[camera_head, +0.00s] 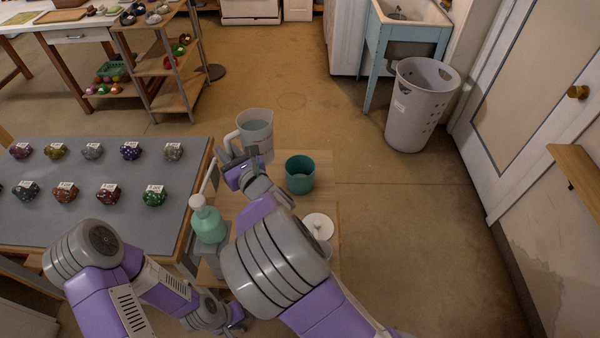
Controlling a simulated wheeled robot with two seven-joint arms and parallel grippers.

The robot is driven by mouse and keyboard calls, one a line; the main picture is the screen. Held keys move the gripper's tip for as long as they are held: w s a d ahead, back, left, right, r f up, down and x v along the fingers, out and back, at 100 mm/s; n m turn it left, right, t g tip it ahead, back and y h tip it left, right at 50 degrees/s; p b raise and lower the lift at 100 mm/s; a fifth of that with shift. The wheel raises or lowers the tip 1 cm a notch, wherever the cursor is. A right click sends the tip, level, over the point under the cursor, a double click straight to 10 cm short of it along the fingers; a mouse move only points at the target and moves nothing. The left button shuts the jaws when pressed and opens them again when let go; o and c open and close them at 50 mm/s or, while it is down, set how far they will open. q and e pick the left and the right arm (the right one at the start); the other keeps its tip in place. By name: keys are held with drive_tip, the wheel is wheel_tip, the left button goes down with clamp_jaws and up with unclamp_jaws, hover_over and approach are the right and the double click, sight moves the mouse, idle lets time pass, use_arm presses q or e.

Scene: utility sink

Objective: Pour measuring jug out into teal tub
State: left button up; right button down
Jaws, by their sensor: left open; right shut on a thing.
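The clear grey measuring jug (256,130) is upright at the far end of the small wooden table. Its handle is on its left side. My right gripper (232,158) is shut on the jug at the handle side; the exact contact is partly hidden by the gripper. Whether the jug hangs just above the table or rests on it I cannot tell. The teal tub (300,168) stands open on the table, to the right of and nearer than the jug, apart from it. My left gripper (238,316) is open, low at the bottom, away from both.
A mint-green bottle (208,224) stands left of my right arm. A white round lid-like thing (318,226) with a knob lies on the table (318,204) nearer than the tub. A grey-topped table (110,165) with several labelled stones is at left.

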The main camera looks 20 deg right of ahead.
wheel_tip(320, 180, down, 9)
drive_tip(key=b, duration=0.8)
drive_tip(key=shift+r, duration=0.15)
drive_tip(key=shift+d+r, duration=0.1)
drive_tip(key=shift+r, duration=0.05)
drive_tip(key=m, duration=0.1)
drive_tip(key=d+m+p, duration=0.1)
drive_tip(key=m, duration=0.1)
drive_tip(key=w+d+m, duration=0.1)
drive_tip(key=m, duration=0.1)
drive_tip(key=shift+d+f, duration=0.1)
drive_tip(key=shift+f, duration=0.15)
drive_tip(key=shift+f, duration=0.15)
drive_tip(key=shift+w+d+f+m, duration=0.1)
drive_tip(key=shift+d+f+m, duration=0.15)
drive_tip(key=shift+m, duration=0.15)
